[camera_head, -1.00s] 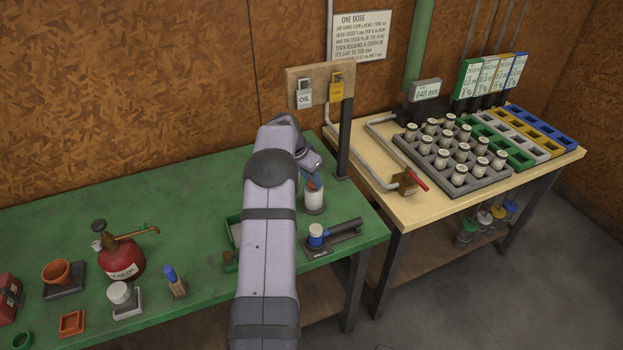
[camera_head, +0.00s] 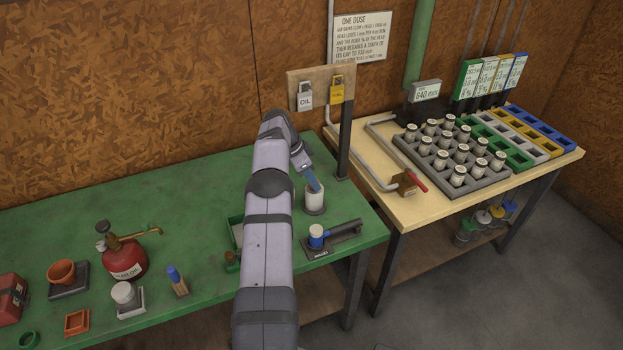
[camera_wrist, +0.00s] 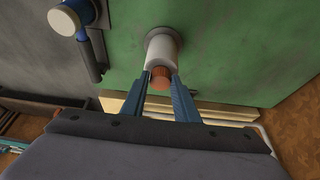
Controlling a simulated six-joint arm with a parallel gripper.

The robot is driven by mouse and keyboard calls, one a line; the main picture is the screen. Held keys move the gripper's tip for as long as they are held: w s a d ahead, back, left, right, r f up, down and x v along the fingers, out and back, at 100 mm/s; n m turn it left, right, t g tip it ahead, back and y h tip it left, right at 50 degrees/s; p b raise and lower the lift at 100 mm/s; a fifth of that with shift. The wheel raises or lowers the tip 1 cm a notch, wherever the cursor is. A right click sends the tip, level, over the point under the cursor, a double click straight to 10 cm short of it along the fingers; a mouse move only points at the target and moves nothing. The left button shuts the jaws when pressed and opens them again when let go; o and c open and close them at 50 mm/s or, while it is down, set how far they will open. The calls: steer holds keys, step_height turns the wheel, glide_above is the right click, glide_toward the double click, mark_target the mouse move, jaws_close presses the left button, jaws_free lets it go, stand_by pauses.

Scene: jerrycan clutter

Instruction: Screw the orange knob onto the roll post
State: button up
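A white roll (camera_head: 314,200) stands upright on its round grey base near the back right of the green bench. In the wrist view the roll (camera_wrist: 162,47) is seen end-on, with the orange knob (camera_wrist: 160,78) at its near end. The roll hides the post. My gripper (camera_wrist: 160,76) is over the roll, one blue finger on each side of the knob. The knob fills the gap between the fingertips, which look closed on it. In the head view my gripper (camera_head: 315,184) points down at the roll's top, and the knob cannot be made out there.
A dark fixture with a blue-collared white cap (camera_head: 316,234) stands in front of the roll. A wooden board with padlocks (camera_head: 320,87) rises on a dark post behind. A red oil can (camera_head: 124,261) and small pots are at left. A beige table with a jar tray (camera_head: 455,190) is at right.

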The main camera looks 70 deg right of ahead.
steer(key=shift+r, duration=0.15)
steer(key=shift+r+p, duration=0.9)
steer(key=shift+r, duration=0.5)
steer(key=o, duration=0.6)
steer(key=shift+c, duration=0.2)
steer(key=shift+c, duration=0.6)
steer(key=c, duration=0.4)
steer(key=shift+o, duration=0.2)
steer(key=shift+f+n+b, duration=0.15)
steer(key=shift+n+b, duration=0.55)
steer(key=shift+b, duration=0.45)
steer(key=shift+s+n+t+h+b, duration=0.1)
steer(key=shift+n+t+h+b, duration=0.25)
steer(key=shift+n+b, duration=0.2)
